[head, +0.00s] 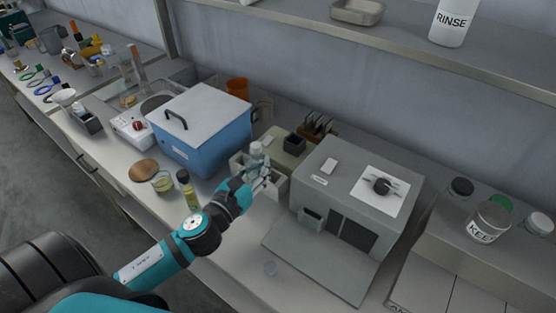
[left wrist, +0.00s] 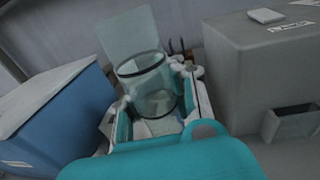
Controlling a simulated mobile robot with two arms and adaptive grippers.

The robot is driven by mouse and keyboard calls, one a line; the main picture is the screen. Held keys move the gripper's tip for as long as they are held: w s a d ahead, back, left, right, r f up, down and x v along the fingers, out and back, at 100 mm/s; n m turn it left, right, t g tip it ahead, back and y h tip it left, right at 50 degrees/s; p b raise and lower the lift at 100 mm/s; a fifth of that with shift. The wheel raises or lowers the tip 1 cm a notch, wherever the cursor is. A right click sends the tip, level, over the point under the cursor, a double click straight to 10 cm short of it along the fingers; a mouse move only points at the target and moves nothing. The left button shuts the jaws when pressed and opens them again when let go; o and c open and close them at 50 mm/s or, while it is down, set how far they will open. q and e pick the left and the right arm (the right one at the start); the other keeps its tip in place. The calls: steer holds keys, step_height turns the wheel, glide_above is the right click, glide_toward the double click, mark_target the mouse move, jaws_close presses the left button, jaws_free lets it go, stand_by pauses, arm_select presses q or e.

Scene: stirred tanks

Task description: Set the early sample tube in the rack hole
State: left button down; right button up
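In the head view the tube (head: 257,151) shows small and pale above the fingers, roughly upright. My right gripper is not in view.
The blue box (head: 205,128) and the grey machine (head: 350,200) stand close on either side. A dark block (head: 293,143) sits behind on a green base. A yellow-green vial (head: 187,190) and a small dish (head: 163,182) stand left of my arm. A shelf runs above.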

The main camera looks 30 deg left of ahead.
arm_select(q)
steer(key=w+f, duration=0.1)
steer(key=w, duration=0.1)
steer(key=w+f, duration=0.1)
steer(key=w, duration=0.1)
steer(key=w+d+f, duration=0.1)
steer(key=w+f, duration=0.1)
steer(key=w, duration=0.1)
steer(key=shift+d, duration=0.1)
steer(key=shift+f, duration=0.15)
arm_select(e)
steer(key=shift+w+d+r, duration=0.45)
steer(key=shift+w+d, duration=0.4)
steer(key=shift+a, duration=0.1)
arm_select(q)
steer(key=shift+f, duration=0.45)
steer(key=shift+f+b, duration=0.15)
steer(key=shift+b, duration=0.2)
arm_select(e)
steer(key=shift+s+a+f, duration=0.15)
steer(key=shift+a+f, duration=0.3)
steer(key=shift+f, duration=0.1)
